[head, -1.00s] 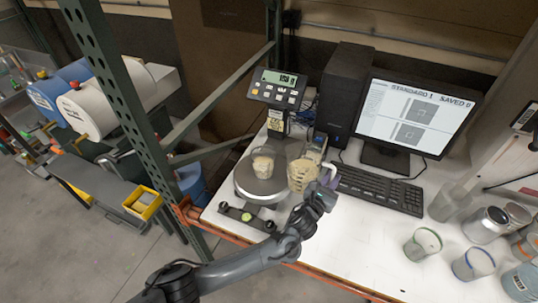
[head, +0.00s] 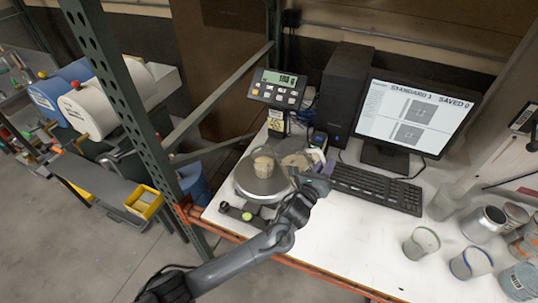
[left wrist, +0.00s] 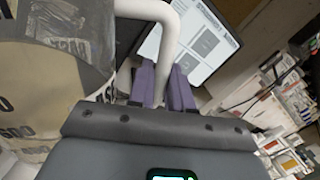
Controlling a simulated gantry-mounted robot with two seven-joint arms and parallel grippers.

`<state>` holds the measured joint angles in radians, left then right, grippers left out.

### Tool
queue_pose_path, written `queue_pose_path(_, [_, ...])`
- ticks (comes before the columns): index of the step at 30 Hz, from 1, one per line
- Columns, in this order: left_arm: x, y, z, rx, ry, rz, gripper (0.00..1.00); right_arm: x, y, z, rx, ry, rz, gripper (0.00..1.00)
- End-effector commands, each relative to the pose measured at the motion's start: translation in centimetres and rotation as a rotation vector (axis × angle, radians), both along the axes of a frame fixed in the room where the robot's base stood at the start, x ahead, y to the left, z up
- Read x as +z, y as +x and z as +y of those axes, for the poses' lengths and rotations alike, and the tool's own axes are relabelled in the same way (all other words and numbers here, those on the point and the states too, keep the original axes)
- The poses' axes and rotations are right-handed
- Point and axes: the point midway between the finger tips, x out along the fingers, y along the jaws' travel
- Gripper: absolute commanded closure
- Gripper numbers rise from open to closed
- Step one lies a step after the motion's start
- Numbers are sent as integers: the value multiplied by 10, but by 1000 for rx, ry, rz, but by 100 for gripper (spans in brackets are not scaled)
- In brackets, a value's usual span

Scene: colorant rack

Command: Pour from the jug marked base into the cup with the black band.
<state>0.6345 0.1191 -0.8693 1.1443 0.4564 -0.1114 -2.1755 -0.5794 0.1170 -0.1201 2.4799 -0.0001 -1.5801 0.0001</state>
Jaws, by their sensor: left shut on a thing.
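The beige-smeared jug (head: 294,161) is tilted to the left, its mouth close to a clear cup on the scale. The clear cup (head: 263,166) stands upright on the round scale plate (head: 247,181) and holds beige material. I cannot make out a band on it, nor a pouring stream. My right gripper is not in view.
The scale's display (head: 279,88) stands behind the plate, its digits blurred. A keyboard (head: 375,189) and monitor (head: 415,118) are to the right. A green-rimmed cup (head: 421,243), a blue-rimmed cup (head: 471,263) and several cans crowd the right end. The table's front middle is clear.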

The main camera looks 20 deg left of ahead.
Motion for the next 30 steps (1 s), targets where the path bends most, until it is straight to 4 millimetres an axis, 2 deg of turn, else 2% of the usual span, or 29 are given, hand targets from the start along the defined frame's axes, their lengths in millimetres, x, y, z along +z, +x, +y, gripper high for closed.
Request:
queue_pose_path(3, [19,0,6,-2,-61,-1,100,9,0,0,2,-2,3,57])
queue_pose_path(10, [46,2,20,-2,-175,8,100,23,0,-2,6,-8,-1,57])
queue_pose_path(14, [51,2,23,-2,-226,13,100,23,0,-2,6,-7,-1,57])
queue_pose_path(30, [56,2,25,-3,-252,13,100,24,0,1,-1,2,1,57])
